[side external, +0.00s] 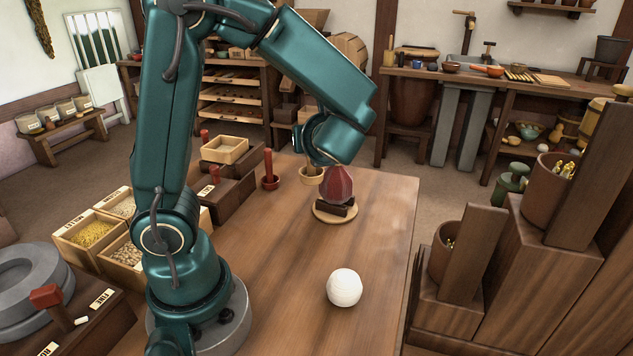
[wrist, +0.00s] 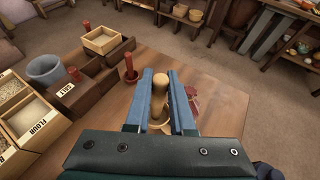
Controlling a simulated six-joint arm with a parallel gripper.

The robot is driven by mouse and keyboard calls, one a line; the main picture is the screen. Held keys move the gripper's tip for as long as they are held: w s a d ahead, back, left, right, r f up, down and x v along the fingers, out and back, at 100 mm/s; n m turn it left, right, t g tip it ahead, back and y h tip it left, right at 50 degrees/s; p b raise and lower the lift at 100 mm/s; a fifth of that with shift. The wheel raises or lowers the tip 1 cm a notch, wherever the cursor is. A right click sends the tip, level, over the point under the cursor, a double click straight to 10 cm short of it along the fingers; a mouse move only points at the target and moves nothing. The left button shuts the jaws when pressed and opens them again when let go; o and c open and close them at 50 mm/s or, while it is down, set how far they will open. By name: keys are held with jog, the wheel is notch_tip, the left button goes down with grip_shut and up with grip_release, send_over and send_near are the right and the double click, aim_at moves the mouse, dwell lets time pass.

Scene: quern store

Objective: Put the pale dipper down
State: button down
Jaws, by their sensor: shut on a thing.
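The pale dipper (side external: 311,176) hangs upright under my gripper (side external: 314,160) in the side view, its cup just left of a dark red domed thing. In the wrist view its pale handle (wrist: 159,90) stands between the two blue fingers of my gripper (wrist: 160,78), which is shut on it. The cup (wrist: 157,126) shows below the handle, partly hidden by the fingers. The cup appears to be above the table (side external: 285,230); I cannot tell the exact gap.
The dark red domed thing (side external: 338,185) rests on dark blocks on a round pale board (side external: 324,215). A red dipper (side external: 269,180) stands to the left. A white ball (side external: 344,287) lies nearer the front. Grain boxes (side external: 90,238) stand left. Bare tabletop lies around the ball.

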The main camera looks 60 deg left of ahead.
jog(key=shift+m+t, duration=0.7)
jog(key=shift+t, duration=0.1)
jog(key=shift+w+d+f, duration=1.35)
jog(key=shift+d+f, duration=0.5)
jog(key=shift+d, duration=0.3)
jog(key=shift+w+d+f, duration=1.4)
jog(key=shift+d+f, duration=0.4)
jog(key=shift+d, duration=0.4)
jog(key=shift+w+d+f, duration=1.35)
jog(key=shift+d+f, duration=0.5)
jog(key=shift+d, duration=0.3)
jog(key=c, duration=0.8)
grip_release()
jog(key=shift+f, duration=0.15)
jog(key=shift+o, duration=0.2)
